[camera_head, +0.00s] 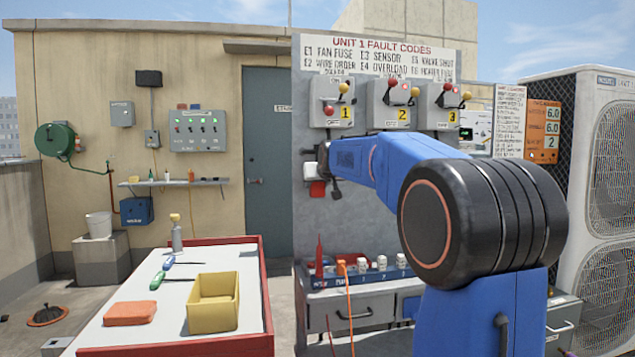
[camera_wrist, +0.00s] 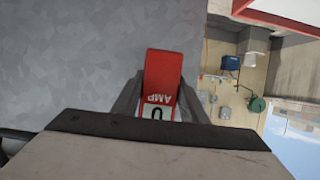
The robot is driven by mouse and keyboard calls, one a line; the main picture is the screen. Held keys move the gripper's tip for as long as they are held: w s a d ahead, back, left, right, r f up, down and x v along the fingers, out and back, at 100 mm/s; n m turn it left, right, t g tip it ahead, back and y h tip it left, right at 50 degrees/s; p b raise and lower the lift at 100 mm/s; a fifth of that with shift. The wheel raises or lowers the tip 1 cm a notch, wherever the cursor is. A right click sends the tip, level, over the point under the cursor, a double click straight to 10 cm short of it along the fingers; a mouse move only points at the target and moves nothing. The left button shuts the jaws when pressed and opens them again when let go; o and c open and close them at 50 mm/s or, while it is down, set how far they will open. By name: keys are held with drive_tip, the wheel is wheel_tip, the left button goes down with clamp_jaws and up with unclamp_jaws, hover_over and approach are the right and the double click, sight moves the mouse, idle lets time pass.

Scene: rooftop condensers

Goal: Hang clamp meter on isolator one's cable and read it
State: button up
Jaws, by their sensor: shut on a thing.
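My gripper (camera_wrist: 158,92) is shut on the red clamp meter (camera_wrist: 163,68), one dark finger on each side of it. The meter shows the letters AMP and a small display with what looks like a 0, upside down in the wrist view. In the head view the meter is a small red patch (camera_head: 318,188) below my wrist, in front of the grey panel. Isolator one (camera_head: 338,102), marked with a yellow 1, is above it. The cable of isolator one is not clearly visible, and I cannot tell whether the meter's jaw is around it.
Isolators two (camera_head: 389,104) and three (camera_head: 440,106) are to the right on the same panel. A bench (camera_head: 370,308) with tools stands below. A red-edged white table (camera_head: 105,320) holds a yellow bin (camera_head: 213,302). A condenser (camera_head: 608,190) stands at the right.

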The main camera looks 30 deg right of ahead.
drive_tip(key=shift+f, duration=0.1)
idle(0.3)
drive_tip(key=o, duration=1.3)
drive_tip(key=v, duration=1.7)
drive_tip(key=shift+s+a, duration=0.1)
drive_tip(key=shift+s, duration=0.15)
drive_tip(key=s+a+f+n+g+y, duration=0.1)
drive_tip(key=s+a+f, duration=0.5)
drive_tip(key=s+f, duration=0.6)
drive_tip(key=s+a+f+n+g+y, duration=0.1)
drive_tip(key=s+a+f+g, duration=0.3)
drive_tip(key=s+f, duration=0.8)
drive_tip(key=s+a+f+n+g+y, duration=0.1)
drive_tip(key=s+a+f+g, duration=0.2)
drive_tip(key=s+a+f, duration=0.4)
drive_tip(key=shift+s+a+f+y, duration=0.1)
drive_tip(key=shift+s+f, duration=0.85)
drive_tip(key=shift+f, duration=0.85)
drive_tip(key=shift+s+a+f+y, duration=0.15)
drive_tip(key=shift+s+f, duration=0.85)
drive_tip(key=shift+f, duration=0.75)
drive_tip(key=shift+s+a+f+y, duration=0.1)
drive_tip(key=shift+s+f, duration=0.85)
drive_tip(key=shift+f, duration=0.85)
